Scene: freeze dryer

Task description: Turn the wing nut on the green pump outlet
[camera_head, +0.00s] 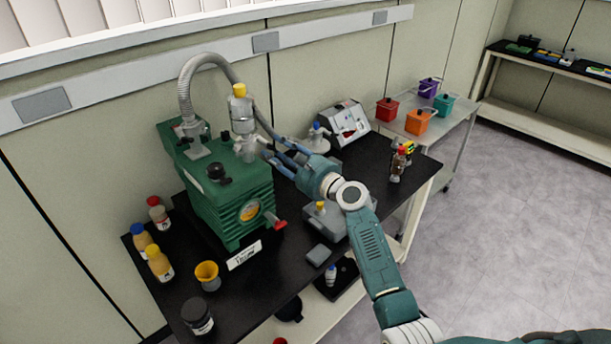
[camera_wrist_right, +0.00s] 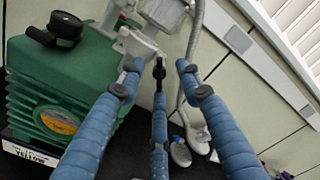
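The green pump (camera_head: 228,190) stands on the black bench, and its green body also fills the left of the right wrist view (camera_wrist_right: 60,75). A clear outlet vessel with a yellow cap (camera_head: 241,115) rises from the pump's right rear. A pale metal clamp (camera_wrist_right: 138,45) sits at the vessel's base; the wing nut itself is too small to make out there. My right gripper (camera_head: 270,154) has its blue fingers pointing at this clamp. In the wrist view its fingers (camera_wrist_right: 158,68) are spread apart, with nothing clearly held; contact with the clamp cannot be told. My left gripper is out of view.
A grey ribbed hose (camera_head: 194,75) arches over the pump. Several bottles (camera_head: 158,262) and a yellow-topped cup (camera_head: 207,274) stand at the left. A white instrument (camera_head: 343,124) stands behind my right gripper. A cart with coloured baskets (camera_head: 418,122) is to the right.

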